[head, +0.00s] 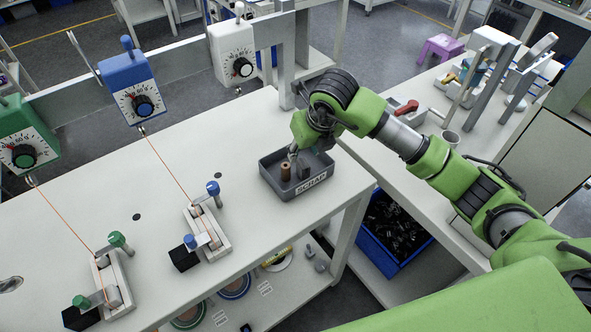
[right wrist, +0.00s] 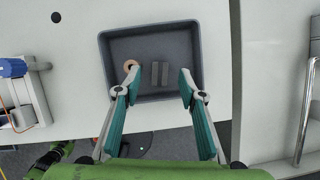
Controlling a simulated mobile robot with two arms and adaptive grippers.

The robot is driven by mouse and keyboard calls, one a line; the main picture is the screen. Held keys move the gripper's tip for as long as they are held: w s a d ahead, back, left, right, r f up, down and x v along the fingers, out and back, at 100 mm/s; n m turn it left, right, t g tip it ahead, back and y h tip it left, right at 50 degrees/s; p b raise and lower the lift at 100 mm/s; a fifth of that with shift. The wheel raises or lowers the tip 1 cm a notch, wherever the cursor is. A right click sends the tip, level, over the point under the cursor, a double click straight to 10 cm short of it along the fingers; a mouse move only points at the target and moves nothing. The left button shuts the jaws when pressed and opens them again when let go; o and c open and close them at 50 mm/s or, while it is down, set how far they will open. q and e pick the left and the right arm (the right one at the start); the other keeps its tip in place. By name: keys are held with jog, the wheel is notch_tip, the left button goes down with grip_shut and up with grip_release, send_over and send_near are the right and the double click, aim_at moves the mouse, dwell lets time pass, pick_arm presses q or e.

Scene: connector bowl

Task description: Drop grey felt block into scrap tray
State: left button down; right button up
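The dark grey scrap tray (head: 276,187) sits on the white bench, with a SCRAP label on its front wall. A grey block (right wrist: 160,73) is in the tray near its middle in the right wrist view. My right gripper (right wrist: 158,78) is open above the tray, one finger on each side of the block. Gaps show between the block and both fingers. My left gripper is not in view.
Two clamp fixtures (head: 208,233) with blue and green knobs stand left of the tray, orange threads running up to dial boxes (head: 139,99). The bench between fixtures and tray is clear. A blue bin (head: 391,238) of dark parts is below right.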

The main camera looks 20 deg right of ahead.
jog(key=v, duration=1)
jog(key=shift+r, duration=0.2)
jog(key=shift+s, duration=0.15)
